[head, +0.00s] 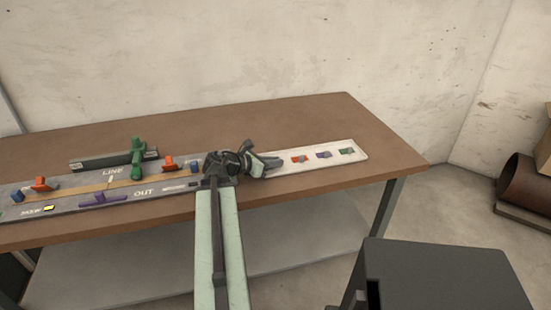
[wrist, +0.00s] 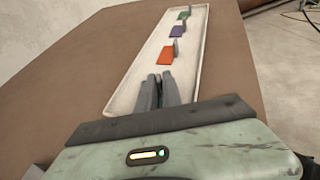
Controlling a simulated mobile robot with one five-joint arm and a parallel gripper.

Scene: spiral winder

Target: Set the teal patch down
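My gripper (head: 276,163) is over the near, left part of the white tray (head: 357,156). In the wrist view its grey fingers (wrist: 158,92) are close together, and I cannot make out whether something thin is between them. The green patch, the farthest, is the nearest in colour to teal.
A grey board (head: 60,204) marked LINE and OUT lies left of my arm, with orange, blue and purple pieces. A green upright piece (head: 137,158) stands there by a dark bar (head: 95,161). The brown table (head: 325,113) is clear behind the tray.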

